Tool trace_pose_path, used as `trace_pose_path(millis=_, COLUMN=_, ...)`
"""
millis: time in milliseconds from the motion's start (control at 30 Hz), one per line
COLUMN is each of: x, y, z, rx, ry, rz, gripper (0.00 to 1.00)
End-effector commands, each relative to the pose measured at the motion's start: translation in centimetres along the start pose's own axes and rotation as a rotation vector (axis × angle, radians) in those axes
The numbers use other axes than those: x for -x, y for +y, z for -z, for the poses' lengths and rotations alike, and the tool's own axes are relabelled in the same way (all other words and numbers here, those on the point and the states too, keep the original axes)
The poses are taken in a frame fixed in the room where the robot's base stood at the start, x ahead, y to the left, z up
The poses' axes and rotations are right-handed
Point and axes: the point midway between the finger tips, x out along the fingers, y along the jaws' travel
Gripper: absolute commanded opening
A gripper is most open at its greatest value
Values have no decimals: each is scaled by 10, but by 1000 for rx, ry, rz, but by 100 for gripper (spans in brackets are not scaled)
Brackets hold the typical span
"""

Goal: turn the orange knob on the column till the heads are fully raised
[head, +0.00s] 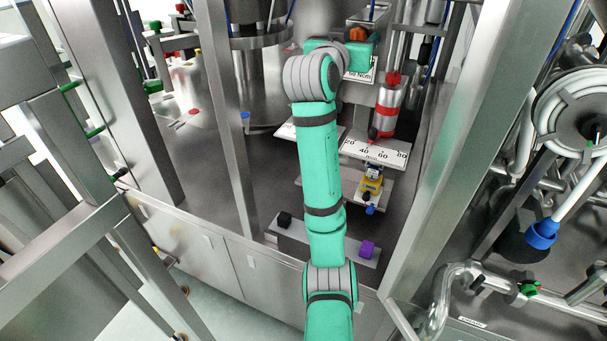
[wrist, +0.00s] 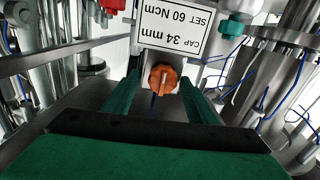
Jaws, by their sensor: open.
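The orange knob (wrist: 163,80) is on the front of the steel column, beside a white label (wrist: 184,28) reading "CAP 34 mm SET 60 Ncm". In the wrist view my gripper (wrist: 159,82) is open. One green finger is to the left of the knob and one to the right, with gaps visible between fingers and knob. In the head view the orange knob (head: 357,34) shows just above my gripper (head: 345,52), whose fingers are mostly hidden there. The heads cannot be made out clearly.
A steel cylinder with a red top (head: 388,105) stands right of my arm. A scale plate (head: 375,152) and a yellow block (head: 371,186) are below it. A steel frame post (head: 455,160) rises at the right, and another post (head: 228,120) at the left.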

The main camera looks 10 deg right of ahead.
Motion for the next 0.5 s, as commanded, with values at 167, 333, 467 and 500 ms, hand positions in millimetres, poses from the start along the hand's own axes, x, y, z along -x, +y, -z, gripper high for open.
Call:
trace_pose_path(millis=167, x=21, y=-5, z=0, rx=-74, ry=2, rz=6, gripper=52)
trace_pose_path(millis=333, x=51, y=-6, z=0, rx=-71, ry=2, rz=9, gripper=52)
trace_pose_path(millis=467, x=73, y=-6, z=0, rx=-70, ry=1, rz=8, gripper=52)
trace_pose_path(millis=500, x=80, y=-6, z=0, rx=-70, ry=2, rz=9, gripper=52)
